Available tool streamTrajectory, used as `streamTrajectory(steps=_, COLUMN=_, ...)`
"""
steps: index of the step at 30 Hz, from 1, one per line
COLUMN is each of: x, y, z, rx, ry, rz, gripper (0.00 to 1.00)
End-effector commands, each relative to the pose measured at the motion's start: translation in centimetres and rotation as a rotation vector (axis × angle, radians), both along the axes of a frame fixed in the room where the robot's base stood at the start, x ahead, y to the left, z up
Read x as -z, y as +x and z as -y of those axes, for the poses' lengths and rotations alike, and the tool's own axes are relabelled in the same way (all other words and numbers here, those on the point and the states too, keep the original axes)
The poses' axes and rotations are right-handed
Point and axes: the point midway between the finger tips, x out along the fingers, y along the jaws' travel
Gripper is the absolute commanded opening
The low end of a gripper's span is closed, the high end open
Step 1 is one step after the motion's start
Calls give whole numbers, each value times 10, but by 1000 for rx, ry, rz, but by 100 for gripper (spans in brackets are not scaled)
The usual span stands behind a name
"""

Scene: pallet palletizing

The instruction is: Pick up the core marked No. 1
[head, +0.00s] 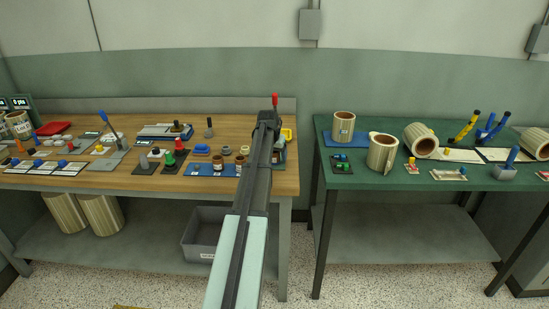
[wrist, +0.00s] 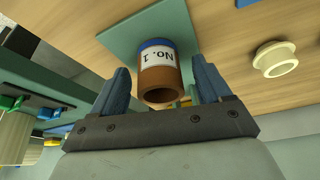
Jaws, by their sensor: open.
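The core marked No. 1 (wrist: 157,82) is a short brown hollow cylinder with a blue band and a white label, which appears upside down in the wrist view. It rests on a teal pad (wrist: 118,42) on the wooden bench. My gripper (wrist: 160,68) is open, with one blue finger on each side of the core. A gap shows on both sides, wider on the right. The core's open end faces the camera. In the head view my arm covers much of this area, and I cannot make out the gripper or the core clearly.
A cream flanged plug (wrist: 274,59) lies right of the core in the wrist view. In the head view, small brown cores (head: 218,161) stand on a blue mat (head: 198,170) left of my arm. A green table (head: 345,180) stands to the right, across a narrow gap.

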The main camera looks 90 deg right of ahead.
Motion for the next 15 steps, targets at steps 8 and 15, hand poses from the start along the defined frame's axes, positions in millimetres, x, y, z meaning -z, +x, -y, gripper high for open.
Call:
streamTrajectory(steps=8, x=-1, y=0, z=0, rx=0, ry=0, rz=0, gripper=62)
streamTrajectory(steps=15, x=-1, y=0, z=0, rx=0, ry=-1, rz=0, gripper=39)
